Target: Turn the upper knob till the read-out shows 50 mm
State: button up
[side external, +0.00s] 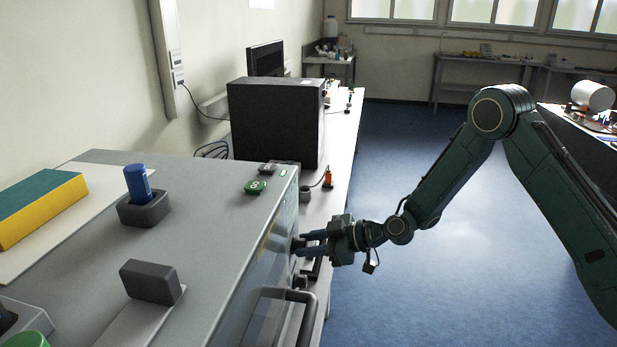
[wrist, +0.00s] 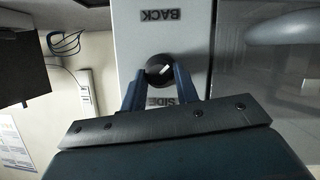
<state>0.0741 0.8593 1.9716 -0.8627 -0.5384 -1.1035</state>
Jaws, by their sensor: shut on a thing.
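A round dark knob (wrist: 158,66) with a pale pointer mark sits on a light grey panel (wrist: 130,40) in the wrist view. My gripper (wrist: 158,80) is shut on this knob, one blue finger on each side of it. In the side external view my gripper (side external: 303,244) reaches the front face of the large grey box (side external: 225,215) from the right. The knob is mostly hidden by the fingers there. I cannot tell from these frames whether it is the upper knob. No read-out is legible in either view.
The words BACK (wrist: 159,14) and SIDE (wrist: 163,102) flank the knob. A bar handle (side external: 308,318) juts from the box front below my gripper. A blue cylinder (side external: 137,184) stands in a holder on top. The blue floor (side external: 420,200) to the right is open.

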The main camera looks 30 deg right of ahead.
jog(key=m, duration=0.1)
jog(key=m+g+y, duration=0.1)
jog(key=m, duration=0.1)
jog(key=shift+w+d+g+y, duration=0.15)
jog(key=shift+g+y, duration=0.15)
jog(key=m+g+y, duration=0.1)
jog(key=m+y, duration=0.1)
jog(key=m, duration=0.1)
jog(key=shift+w+d+f, duration=0.1)
jog(key=shift+f, duration=0.05)
jog(key=m+g+y, duration=0.1)
jog(key=m, duration=0.2)
jog(key=shift+f+m+y, duration=0.15)
jog(key=shift+m+y, duration=0.15)
jog(key=shift+y, duration=0.1)
jog(key=m+y, duration=0.1)
jog(key=m, duration=0.3)
jog(key=shift+w+f+y, duration=0.1)
jog(key=shift+y, duration=0.3)
jog(key=o, duration=1)
